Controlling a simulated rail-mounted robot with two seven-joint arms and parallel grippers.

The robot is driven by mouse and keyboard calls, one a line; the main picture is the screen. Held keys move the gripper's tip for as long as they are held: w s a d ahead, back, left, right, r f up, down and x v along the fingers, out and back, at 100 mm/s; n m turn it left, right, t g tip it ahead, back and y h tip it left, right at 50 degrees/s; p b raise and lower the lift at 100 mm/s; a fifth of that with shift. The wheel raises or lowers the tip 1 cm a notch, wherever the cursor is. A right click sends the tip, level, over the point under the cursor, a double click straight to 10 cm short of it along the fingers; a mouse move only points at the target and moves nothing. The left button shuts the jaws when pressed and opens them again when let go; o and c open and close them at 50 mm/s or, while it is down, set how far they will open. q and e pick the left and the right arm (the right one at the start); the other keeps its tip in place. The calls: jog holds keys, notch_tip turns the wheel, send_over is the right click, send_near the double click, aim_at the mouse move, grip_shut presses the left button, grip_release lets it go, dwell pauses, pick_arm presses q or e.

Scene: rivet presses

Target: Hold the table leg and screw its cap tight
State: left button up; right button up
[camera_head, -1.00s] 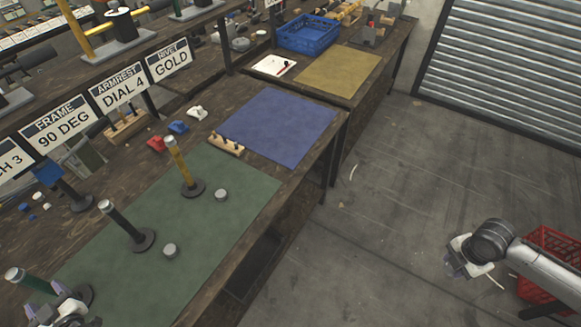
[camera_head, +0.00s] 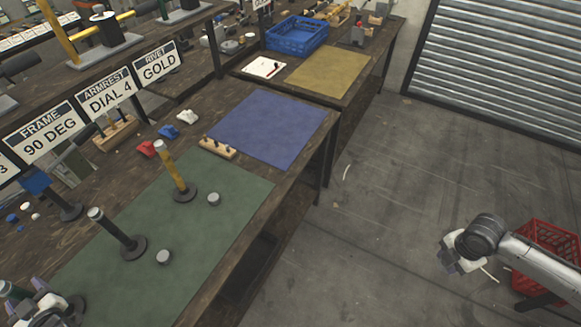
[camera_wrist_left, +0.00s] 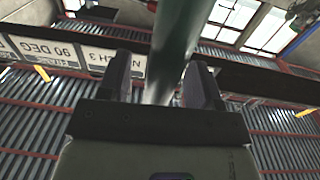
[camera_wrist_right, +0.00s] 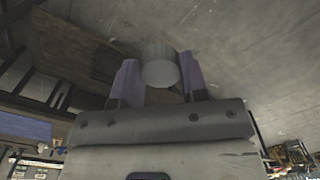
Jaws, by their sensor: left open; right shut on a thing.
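A dark green table leg (camera_head: 14,292) stands at the lower left corner of the head view, partly cut off and partly hidden by my left gripper (camera_head: 38,292). In the left wrist view the leg (camera_wrist_left: 175,50) stands between the open fingers of my left gripper (camera_wrist_left: 165,85). My right gripper (camera_head: 450,256) is far right of the mat, over the floor. In the right wrist view it is shut on a round grey cap (camera_wrist_right: 160,68). A black leg (camera_head: 118,236) and a yellow leg (camera_head: 175,175) stand upright on round bases.
Two loose grey caps (camera_head: 163,257) lie on the green mat (camera_head: 205,240). A blue mat (camera_head: 265,130) and a small wooden peg block (camera_head: 217,148) lie beyond. Sign plates (camera_head: 40,132) line the left. A red crate (camera_head: 545,250) stands behind my right arm.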

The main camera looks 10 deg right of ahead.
pick_arm(q)
jog(key=shift+w+a, duration=0.45)
jog(key=shift+a, duration=0.05)
jog(key=shift+c, duration=0.2)
grip_shut()
dwell(0.3)
